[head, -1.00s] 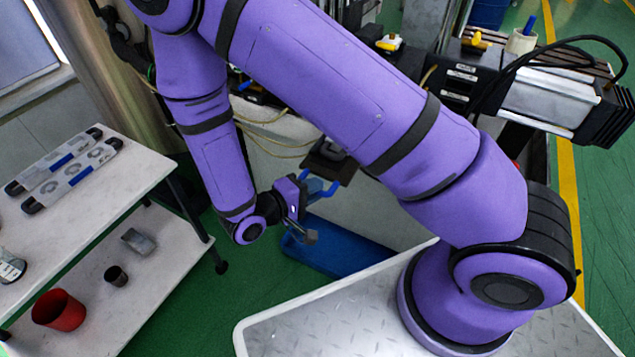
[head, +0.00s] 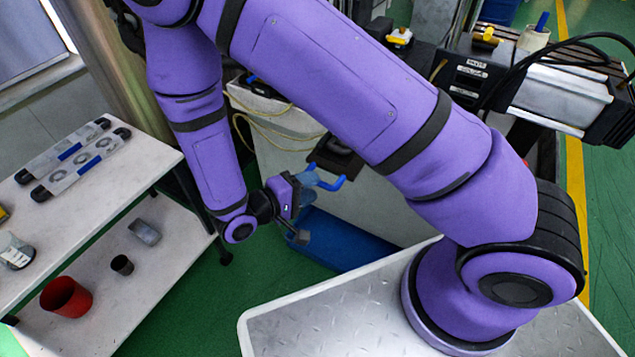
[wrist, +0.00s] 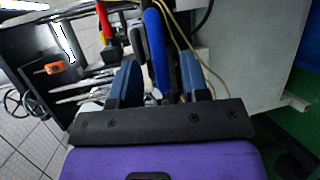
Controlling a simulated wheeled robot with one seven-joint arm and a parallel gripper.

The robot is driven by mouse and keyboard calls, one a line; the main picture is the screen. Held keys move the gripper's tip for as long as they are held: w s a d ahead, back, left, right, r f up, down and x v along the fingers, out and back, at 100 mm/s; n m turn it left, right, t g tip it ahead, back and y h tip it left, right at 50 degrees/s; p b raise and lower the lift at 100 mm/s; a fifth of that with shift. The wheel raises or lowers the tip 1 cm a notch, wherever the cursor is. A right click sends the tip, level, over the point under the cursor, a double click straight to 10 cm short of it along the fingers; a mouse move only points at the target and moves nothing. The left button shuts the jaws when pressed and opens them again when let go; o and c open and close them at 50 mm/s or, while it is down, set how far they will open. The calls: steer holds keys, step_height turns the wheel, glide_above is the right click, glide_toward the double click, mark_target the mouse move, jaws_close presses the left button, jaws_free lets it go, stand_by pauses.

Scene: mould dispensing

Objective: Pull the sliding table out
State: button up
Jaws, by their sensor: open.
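The sliding table shows as a small dark plate (head: 337,155) beside the pale machine housing, mostly hidden behind my arm in the head view. Its bright blue handle (head: 334,185) sticks out toward my gripper (head: 308,188). In the wrist view, my gripper (wrist: 160,75) is open, with one dark blue finger on each side. The blue handle (wrist: 156,48) shows as a long bar between or just beyond the fingers. I cannot tell whether either finger touches it.
A white two-level bench (head: 105,190) stands at the left, with a red cup (head: 66,297) on its lower shelf. A blue bin (head: 345,245) sits on the green floor below my gripper. Yellow cables (head: 262,135) hang near the housing.

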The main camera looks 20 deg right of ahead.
steer(key=v, duration=0.7)
steer(key=shift+a, duration=0.3)
steer(key=shift+s, duration=0.1)
steer(key=d+r+m+g+y, duration=0.1)
steer(key=d+r+g+y, duration=0.2)
steer(key=r, duration=0.4)
steer(key=d+r+m+g+y, duration=0.1)
steer(key=d+r+m+y, duration=0.1)
steer(key=d+r, duration=0.45)
steer(key=d+r+m+g+y, duration=0.1)
steer(key=d+r+g+y, duration=0.15)
steer(key=r, duration=0.55)
steer(key=s+d+r+t+y, duration=0.4)
steer(key=s+d+r, duration=0.1)
steer(key=r, duration=0.2)
steer(key=s+d+r+t+y, duration=0.3)
steer(key=s+d+r+t, duration=0.1)
steer(key=r, duration=0.3)
steer(key=shift+s+d+r+y, duration=0.2)
steer(key=shift+s+d+y, duration=0.2)
steer(key=shift+s, duration=0.45)
